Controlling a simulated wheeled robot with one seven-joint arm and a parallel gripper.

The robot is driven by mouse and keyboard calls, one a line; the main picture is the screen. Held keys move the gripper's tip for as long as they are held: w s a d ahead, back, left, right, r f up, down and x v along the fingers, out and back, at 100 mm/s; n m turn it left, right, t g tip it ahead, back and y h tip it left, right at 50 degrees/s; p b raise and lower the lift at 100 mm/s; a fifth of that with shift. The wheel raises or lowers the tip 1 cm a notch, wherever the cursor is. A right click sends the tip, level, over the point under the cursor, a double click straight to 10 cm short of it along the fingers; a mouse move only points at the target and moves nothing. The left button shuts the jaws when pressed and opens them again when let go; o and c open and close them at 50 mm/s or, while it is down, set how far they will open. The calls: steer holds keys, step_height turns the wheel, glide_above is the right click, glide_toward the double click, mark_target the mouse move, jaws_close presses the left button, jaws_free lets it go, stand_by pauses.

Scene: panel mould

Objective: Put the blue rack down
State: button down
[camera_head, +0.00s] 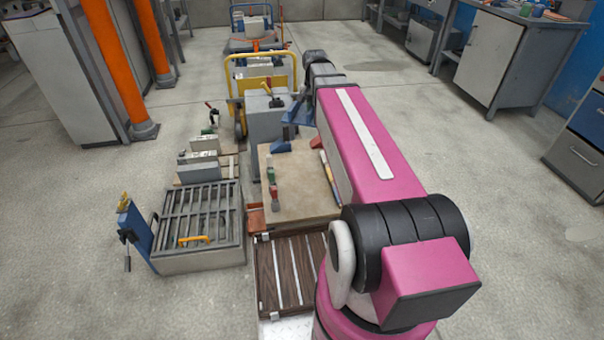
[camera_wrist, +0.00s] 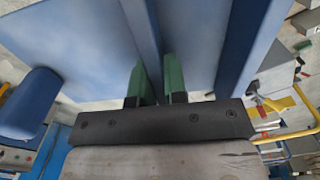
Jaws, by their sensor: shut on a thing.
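The blue rack (camera_wrist: 80,50) fills much of the wrist view, with a broad flat face and raised ribs. My gripper (camera_wrist: 160,82) has green fingers, which are shut on one of the rack's ribs. In the head view a part of the blue rack (camera_head: 298,113) shows just left of the far end of my pink arm, above the area beyond the tan tabletop. My gripper's fingers are hidden there. I cannot tell from these views whether the rack's underside touches anything.
The tan tabletop (camera_head: 300,185) holds small red and green clamps (camera_head: 272,178) at its left edge. A slatted grey box (camera_head: 200,222) stands left of it, a yellow-handled cart (camera_head: 235,85) behind. Grey cabinets (camera_head: 490,58) stand at right. The floor right of my arm is clear.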

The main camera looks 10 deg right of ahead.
steer(key=w+d+f+m, duration=0.4)
steer(key=w+f+m, duration=0.25)
steer(key=f, duration=0.65)
steer(key=w+d+f+m, duration=0.4)
steer(key=w+f+m, duration=0.3)
steer(key=f, duration=0.6)
glide_above(300, 168)
steer(key=shift+n, duration=0.45)
step_height(300, 168, down, 6)
steer(key=shift+d+f, duration=0.1)
steer(key=shift+f, duration=2.05)
steer(key=shift+f, duration=0.1)
steer(key=c, duration=1.2)
jaws_free()
steer(key=shift+o, duration=0.2)
